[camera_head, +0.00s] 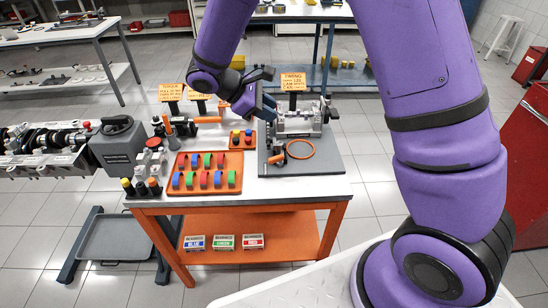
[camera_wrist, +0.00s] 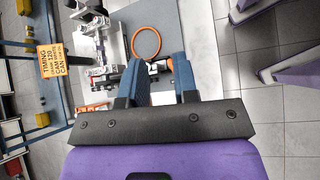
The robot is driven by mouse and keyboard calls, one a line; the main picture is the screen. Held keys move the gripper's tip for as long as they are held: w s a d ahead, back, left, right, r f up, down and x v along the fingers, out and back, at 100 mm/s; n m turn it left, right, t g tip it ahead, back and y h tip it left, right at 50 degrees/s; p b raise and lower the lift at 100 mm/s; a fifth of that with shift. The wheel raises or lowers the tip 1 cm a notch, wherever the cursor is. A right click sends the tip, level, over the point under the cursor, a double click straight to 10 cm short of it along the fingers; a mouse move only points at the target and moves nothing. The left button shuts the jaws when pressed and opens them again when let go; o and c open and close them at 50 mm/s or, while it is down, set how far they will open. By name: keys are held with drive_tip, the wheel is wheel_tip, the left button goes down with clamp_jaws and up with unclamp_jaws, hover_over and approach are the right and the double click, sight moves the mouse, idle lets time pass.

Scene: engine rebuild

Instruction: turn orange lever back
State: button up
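My gripper (camera_head: 266,103) reaches over the left side of the timing fixture (camera_head: 298,122) on the table's grey plate. In the wrist view its two blue fingers (camera_wrist: 160,72) stand apart, with nothing clearly clamped between them. A small orange part, apparently the orange lever's end (camera_head: 276,158), lies at the plate's near left, beside a dark knob and left of an orange ring (camera_head: 300,149). In the wrist view an orange piece (camera_wrist: 153,68) shows between the fingertips, below the ring. Whether the fingers touch it, I cannot tell. My arm and fingers hide part of the fixture.
An orange tray (camera_head: 206,188) of several coloured blocks sits left of the plate. A small block tray (camera_head: 241,143), black-handled tools and sign stands crowd the area behind it. An engine block (camera_head: 50,145) stands farther left. The plate's front right (camera_head: 325,165) is clear.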

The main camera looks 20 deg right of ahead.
sight(274, 158)
drive_tip(key=w+a+f+n+t+h, duration=0.1)
drive_tip(key=a+f+n+h, duration=0.15)
drive_tip(key=f, duration=0.65)
drive_tip(key=w+a+f+n+t+h, duration=0.15)
drive_tip(key=a+f+n, duration=0.25)
drive_tip(key=f, duration=0.4)
drive_tip(key=x, duration=1)
drive_tip(key=shift+w+f, duration=0.1)
drive_tip(key=shift+f, duration=0.3)
clamp_jaws()
